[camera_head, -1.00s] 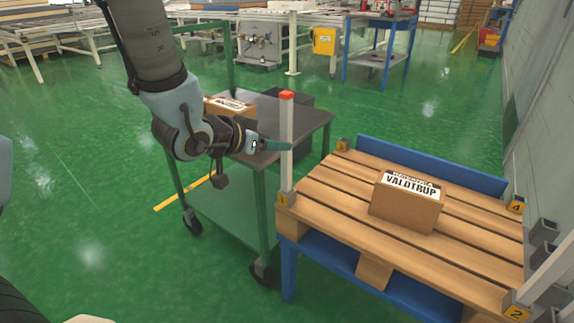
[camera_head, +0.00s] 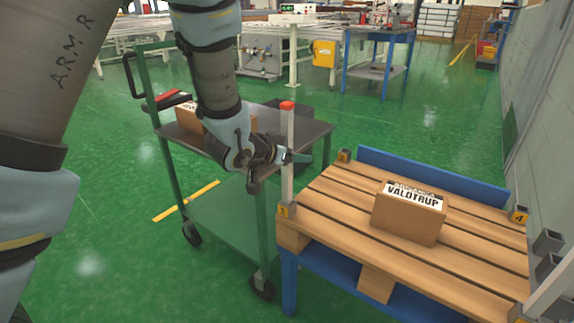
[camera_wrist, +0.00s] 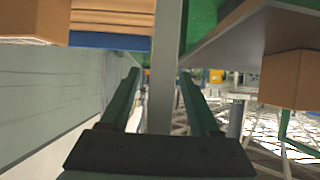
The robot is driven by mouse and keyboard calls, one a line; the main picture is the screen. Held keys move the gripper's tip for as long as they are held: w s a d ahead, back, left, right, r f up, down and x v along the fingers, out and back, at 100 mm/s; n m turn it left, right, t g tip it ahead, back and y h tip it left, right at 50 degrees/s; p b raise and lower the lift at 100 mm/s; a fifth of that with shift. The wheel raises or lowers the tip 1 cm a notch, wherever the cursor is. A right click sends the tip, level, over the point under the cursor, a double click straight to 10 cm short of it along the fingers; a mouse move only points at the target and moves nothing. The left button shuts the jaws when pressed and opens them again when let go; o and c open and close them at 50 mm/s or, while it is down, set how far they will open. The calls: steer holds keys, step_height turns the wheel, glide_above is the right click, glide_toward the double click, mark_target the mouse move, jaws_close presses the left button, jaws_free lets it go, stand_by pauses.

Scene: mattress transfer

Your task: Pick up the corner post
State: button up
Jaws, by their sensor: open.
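The corner post (camera_head: 288,150) is a slim pale upright bar with a red top, standing at the near left corner of the wooden pallet (camera_head: 335,212), by a yellow number tag. My gripper (camera_head: 300,157) is at the upper part of the post, below its red top, with its green fingertips reaching past it. In the wrist view, the post (camera_wrist: 163,65) runs between the two green fingers of my gripper (camera_wrist: 160,78), with a gap showing on both sides. The fingers are open. The post's foot is hidden in the wrist view.
A cardboard box (camera_head: 410,213) labelled VALDTRUP sits on the pallet, which rests on a blue frame (camera_head: 289,277). A green-framed cart (camera_head: 262,235) with another box (camera_head: 190,118) stands left of it. Another pale post (camera_head: 550,288) is at the lower right. Green floor is open at left.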

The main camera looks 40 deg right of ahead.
steer(key=shift+c, duration=0.2)
jaws_close()
stand_by(0.4)
